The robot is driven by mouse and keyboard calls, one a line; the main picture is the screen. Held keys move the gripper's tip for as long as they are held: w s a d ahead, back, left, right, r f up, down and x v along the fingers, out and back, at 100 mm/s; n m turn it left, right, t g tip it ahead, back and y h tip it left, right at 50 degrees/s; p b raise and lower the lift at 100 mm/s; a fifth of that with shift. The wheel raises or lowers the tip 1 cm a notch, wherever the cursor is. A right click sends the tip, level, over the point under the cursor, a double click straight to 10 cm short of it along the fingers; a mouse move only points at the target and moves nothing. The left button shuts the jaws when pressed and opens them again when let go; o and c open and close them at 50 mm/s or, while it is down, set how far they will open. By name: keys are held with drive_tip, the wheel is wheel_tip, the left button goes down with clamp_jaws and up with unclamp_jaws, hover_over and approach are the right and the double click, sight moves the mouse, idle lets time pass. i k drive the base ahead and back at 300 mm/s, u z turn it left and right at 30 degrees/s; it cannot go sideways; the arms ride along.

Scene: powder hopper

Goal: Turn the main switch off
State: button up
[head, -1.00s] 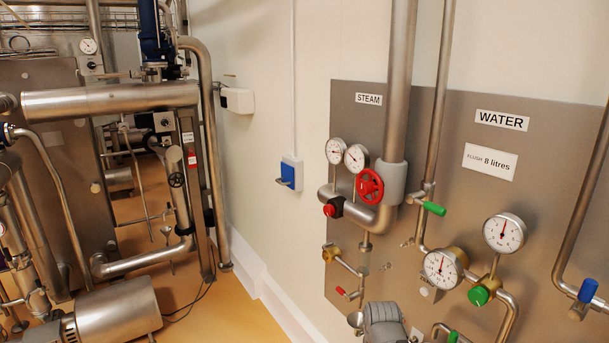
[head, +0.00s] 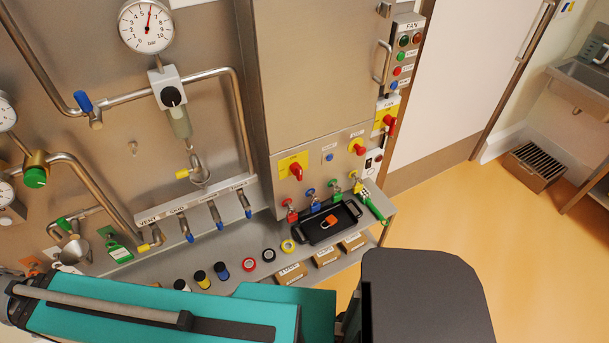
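Two red rotary handles on yellow plates show in the head view; the lettering is too small to tell which is the main switch. One red handle (head: 296,171) is low on the front of the steel cabinet (head: 310,80). The other red handle (head: 389,121) is on the narrow strip at the cabinet's right edge, below the FAN panel (head: 404,50). Their on or off positions are not clear. My gripper is not in view.
Several padlocks hang above the tray. Pipes and gauges (head: 146,26) cover the left wall.

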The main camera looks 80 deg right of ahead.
sight(296, 169)
drive_tip(key=k, duration=0.4)
drive_tip(key=z, duration=5.05)
drive_tip(key=k, duration=0.15)
drive_tip(key=u, duration=1.25)
